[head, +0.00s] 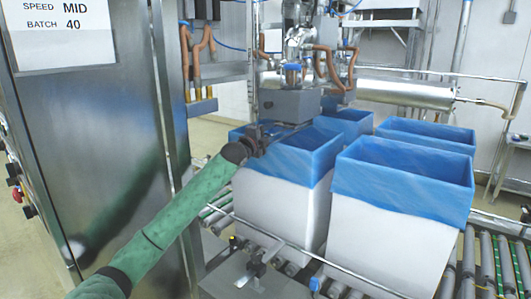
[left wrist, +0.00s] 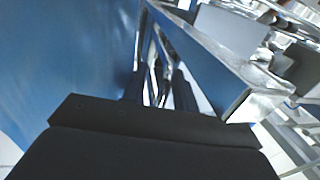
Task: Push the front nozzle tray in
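The front nozzle tray (head: 288,134) looks like a thin, shallow metal piece below the grey nozzle block (head: 290,104), above the front blue-lined box. My left gripper (head: 262,137) is at its left end, close to it; I cannot tell whether they touch. In the left wrist view, the gripper's dark fingers (left wrist: 160,88) stand apart with a bright gap between them, beside a long blue-tinted metal edge (left wrist: 195,62) that may be the tray. Nothing is clearly held. My right gripper is not in view.
White boxes with blue liners (head: 405,170) stand on the roller conveyor (head: 490,265), close to the left arm. A tall steel cabinet (head: 95,150) stands at the left. A metal rail (head: 340,268) runs before the boxes. Copper-coloured pipes (head: 190,60) hang behind.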

